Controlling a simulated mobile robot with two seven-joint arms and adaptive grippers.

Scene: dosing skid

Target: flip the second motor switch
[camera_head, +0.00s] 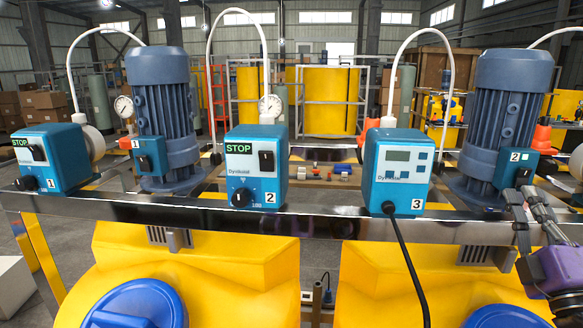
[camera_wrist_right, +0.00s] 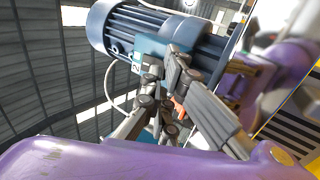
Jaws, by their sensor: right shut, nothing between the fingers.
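The second motor (camera_head: 508,110) is a dark blue ribbed cylinder at the right of the head view. Its teal switch box (camera_head: 518,157), labelled 2, is on its front right side, with a dark switch (camera_head: 523,177) low on its face. My right gripper (camera_head: 517,197) is shut and empty, its fingertips just below and very close to that switch; I cannot tell whether they touch. In the right wrist view the motor (camera_wrist_right: 135,32) and box (camera_wrist_right: 147,46) show beyond the fingers (camera_wrist_right: 160,68), which hide the switch. My left gripper is not in view.
Teal dosing pumps 1 (camera_head: 50,160), 2 (camera_head: 256,165) and 3 (camera_head: 398,170) stand along a shiny metal rail (camera_head: 300,223). The first motor (camera_head: 162,110) is at left. Yellow tanks (camera_head: 190,265) are below. A black cable (camera_head: 408,260) hangs from pump 3.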

